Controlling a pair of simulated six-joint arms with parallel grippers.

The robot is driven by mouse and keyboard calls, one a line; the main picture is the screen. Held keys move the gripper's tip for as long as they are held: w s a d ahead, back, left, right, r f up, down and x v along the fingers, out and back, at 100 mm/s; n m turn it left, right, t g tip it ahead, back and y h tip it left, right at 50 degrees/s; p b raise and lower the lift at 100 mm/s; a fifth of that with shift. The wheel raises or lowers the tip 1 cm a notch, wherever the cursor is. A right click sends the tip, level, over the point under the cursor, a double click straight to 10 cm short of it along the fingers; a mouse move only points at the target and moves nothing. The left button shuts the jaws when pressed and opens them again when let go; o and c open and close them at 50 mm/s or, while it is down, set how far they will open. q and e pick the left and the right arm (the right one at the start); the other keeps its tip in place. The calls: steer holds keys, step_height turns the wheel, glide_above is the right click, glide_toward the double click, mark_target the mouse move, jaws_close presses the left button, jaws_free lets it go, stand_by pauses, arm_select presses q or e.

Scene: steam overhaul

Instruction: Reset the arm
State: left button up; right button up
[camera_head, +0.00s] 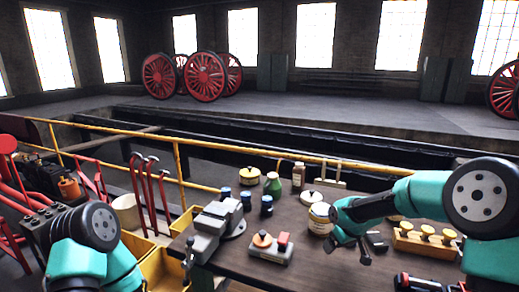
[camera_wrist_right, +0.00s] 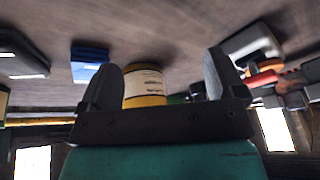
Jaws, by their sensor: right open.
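My right arm comes in from the right in the head view and reaches over the workbench (camera_head: 325,265). Its gripper (camera_head: 352,248) is open above the bench top, in front of a white and yellow tin (camera_head: 320,217). In the right wrist view, the two dark fingers of the right gripper (camera_wrist_right: 165,65) stand wide apart. A labelled yellow and white tin (camera_wrist_right: 146,84) shows in the gap beyond them, and nothing is held. My left arm shows at the lower left of the head view; its gripper is out of the picture.
A grey vise (camera_head: 212,228) is at the bench's left. A block with orange and red parts (camera_head: 270,246) is at its front. Jars, including a green bottle (camera_head: 273,184), stand at the back. A wooden rack (camera_head: 425,240) is at right. A yellow railing (camera_head: 180,160) runs behind.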

steer(key=s+a+f+n, duration=0.1)
steer(key=s+a, duration=0.1)
steer(key=a, duration=0.1)
steer(key=s+a+f+n, duration=0.1)
steer(key=s+a, duration=0.1)
steer(key=a, duration=0.2)
steer(key=s+a+n+g+y, duration=0.1)
steer(key=s+a, duration=0.2)
steer(key=a, duration=0.1)
steer(key=shift+a+f, duration=0.25)
steer(key=shift+f, duration=0.15)
steer(key=s+a+f+n+g, duration=0.1)
steer(key=s+a+f+n, duration=0.2)
steer(key=s+a, duration=0.5)
steer(key=s+d+f+m, duration=0.6)
steer(key=s+d+f, duration=0.1)
steer(key=f, duration=0.4)
steer(key=s+d+f+m, duration=0.6)
steer(key=s+d+f, duration=0.1)
steer(key=f, duration=0.4)
steer(key=shift+s+d+f+m, duration=0.2)
steer(key=shift+s+d+m, duration=0.1)
steer(key=shift+d, duration=0.2)
